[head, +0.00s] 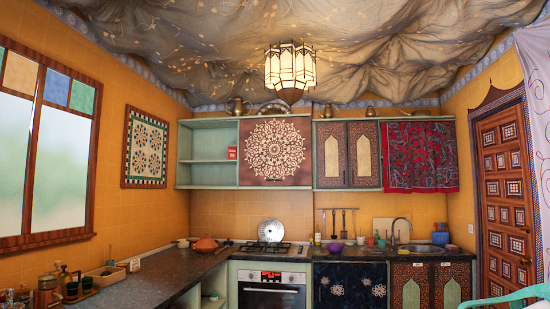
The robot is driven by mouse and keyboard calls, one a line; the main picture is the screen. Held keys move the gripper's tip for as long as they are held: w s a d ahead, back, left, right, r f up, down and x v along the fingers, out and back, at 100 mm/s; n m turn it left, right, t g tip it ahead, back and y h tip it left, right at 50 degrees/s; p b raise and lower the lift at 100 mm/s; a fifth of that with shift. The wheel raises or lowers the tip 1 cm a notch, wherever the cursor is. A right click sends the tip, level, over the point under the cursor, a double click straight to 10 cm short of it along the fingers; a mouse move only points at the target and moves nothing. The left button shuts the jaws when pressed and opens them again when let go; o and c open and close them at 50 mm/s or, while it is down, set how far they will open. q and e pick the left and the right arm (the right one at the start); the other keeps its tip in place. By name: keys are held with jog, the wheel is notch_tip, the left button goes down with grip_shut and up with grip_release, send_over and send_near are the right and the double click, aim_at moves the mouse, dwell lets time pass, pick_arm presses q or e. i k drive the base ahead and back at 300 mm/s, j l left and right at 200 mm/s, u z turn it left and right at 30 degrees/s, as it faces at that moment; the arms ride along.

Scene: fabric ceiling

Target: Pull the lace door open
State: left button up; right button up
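A brown cabinet door with a large white lace-like round pattern (275,152) is in the upper row of cabinets on the back wall. It looks shut and hides what is behind it. No handle can be made out on it at this size. Neither of my grippers is in view.
Open green shelves (208,155) adjoin the lace door on its left, and patterned arched doors (347,155) on its right. Below are a hob with a round metal lid (271,230) and an oven (271,290). A lit lantern (290,68) hangs in front, above. A dark counter (165,272) runs along the left.

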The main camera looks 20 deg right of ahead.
aim_at(273, 151)
jog(key=i+l+z, duration=0.75)
jog(key=i+z, duration=0.6)
jog(key=i, duration=2.3)
